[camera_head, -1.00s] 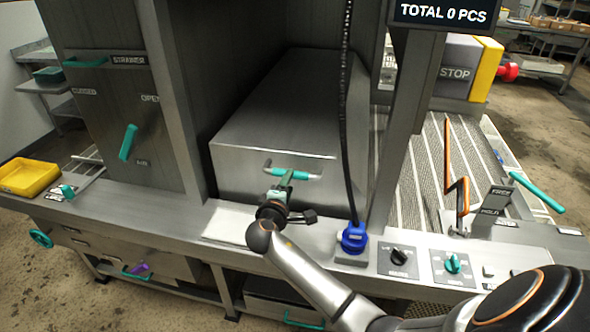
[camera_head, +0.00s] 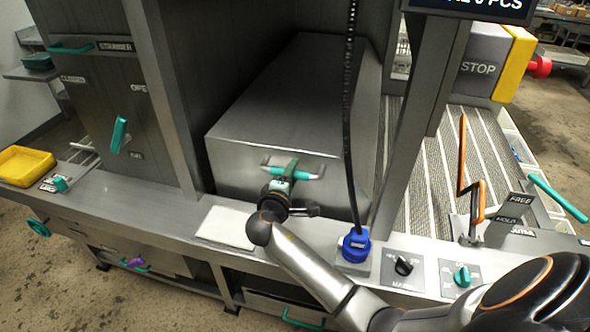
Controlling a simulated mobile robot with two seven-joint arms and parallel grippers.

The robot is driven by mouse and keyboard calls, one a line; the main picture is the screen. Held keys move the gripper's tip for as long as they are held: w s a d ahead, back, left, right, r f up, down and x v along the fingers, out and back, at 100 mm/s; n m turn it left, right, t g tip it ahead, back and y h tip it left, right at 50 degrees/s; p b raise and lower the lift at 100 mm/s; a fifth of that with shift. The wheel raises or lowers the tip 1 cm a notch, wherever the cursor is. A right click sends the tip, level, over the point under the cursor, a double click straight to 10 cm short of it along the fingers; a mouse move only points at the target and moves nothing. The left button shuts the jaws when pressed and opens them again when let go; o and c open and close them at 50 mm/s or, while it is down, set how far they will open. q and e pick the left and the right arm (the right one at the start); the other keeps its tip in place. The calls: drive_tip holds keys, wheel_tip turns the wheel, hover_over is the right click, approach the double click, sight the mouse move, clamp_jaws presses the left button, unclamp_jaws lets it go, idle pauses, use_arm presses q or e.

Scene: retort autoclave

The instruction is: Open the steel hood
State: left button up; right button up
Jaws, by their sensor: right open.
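The steel hood (camera_head: 300,112) is a long grey box in the middle bay of the machine, and it stands down on the bench. A teal and grey bar handle (camera_head: 308,173) is on its front face. My right gripper (camera_head: 287,172) is at the handle, near its middle, and it is open. The gripper body hides part of the handle, and I cannot tell whether the fingers touch it. My left gripper is not in view.
A black cable hangs to a blue plug (camera_head: 355,244) just right of my right gripper. A steel post (camera_head: 418,120) stands further right. A white pad (camera_head: 226,227) lies at the left. Knobs (camera_head: 403,266) sit on the front panel.

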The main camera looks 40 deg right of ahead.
drive_tip(key=shift+w+d, duration=0.1)
drive_tip(key=shift+c, duration=0.3)
clamp_jaws()
idle(1.3)
